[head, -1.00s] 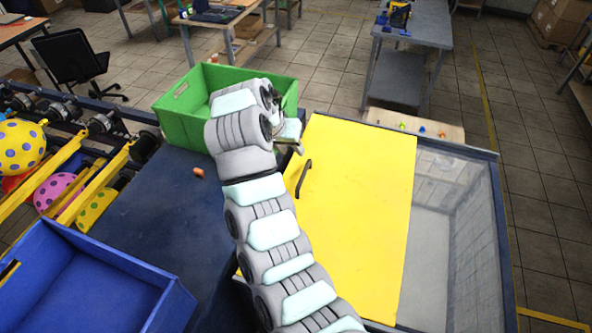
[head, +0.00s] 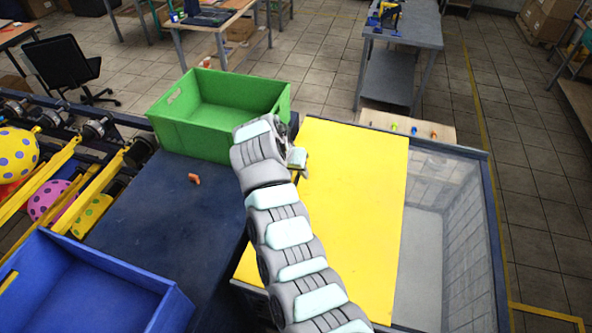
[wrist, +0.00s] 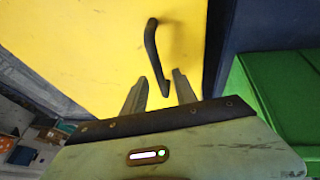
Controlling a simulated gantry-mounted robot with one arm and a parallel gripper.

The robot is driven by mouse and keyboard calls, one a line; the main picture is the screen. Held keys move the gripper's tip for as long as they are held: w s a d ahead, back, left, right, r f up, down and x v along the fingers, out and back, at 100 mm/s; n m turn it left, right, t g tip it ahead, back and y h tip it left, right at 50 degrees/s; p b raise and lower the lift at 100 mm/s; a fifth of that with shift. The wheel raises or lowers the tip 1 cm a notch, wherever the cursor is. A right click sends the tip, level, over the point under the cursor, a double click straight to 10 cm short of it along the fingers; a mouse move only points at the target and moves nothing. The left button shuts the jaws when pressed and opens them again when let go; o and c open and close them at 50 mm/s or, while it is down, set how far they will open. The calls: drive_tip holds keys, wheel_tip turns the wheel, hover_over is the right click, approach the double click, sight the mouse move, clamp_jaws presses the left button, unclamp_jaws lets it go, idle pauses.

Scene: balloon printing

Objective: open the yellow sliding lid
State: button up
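The yellow sliding lid (head: 362,200) covers the left and middle part of a dark-framed bin. The bin is uncovered along its right side. In the wrist view the lid (wrist: 90,45) fills the upper left, with its dark handle (wrist: 152,50) standing near the edge. My gripper (wrist: 158,82) is open, its two fingers apart, with the lower end of the handle between or just beyond the fingertips. I cannot tell whether they touch it. In the head view my gripper (head: 297,158) is at the lid's left edge, and my arm hides the handle.
A green crate (head: 215,105) stands behind and left of my gripper. A blue crate (head: 85,290) is at the lower left. A small orange piece (head: 194,178) lies on the dark blue table (head: 170,210). Balloons (head: 17,152) and rollers are at the left.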

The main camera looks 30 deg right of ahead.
drive_tip(key=shift+c, duration=0.3)
clamp_jaws()
idle(1.1)
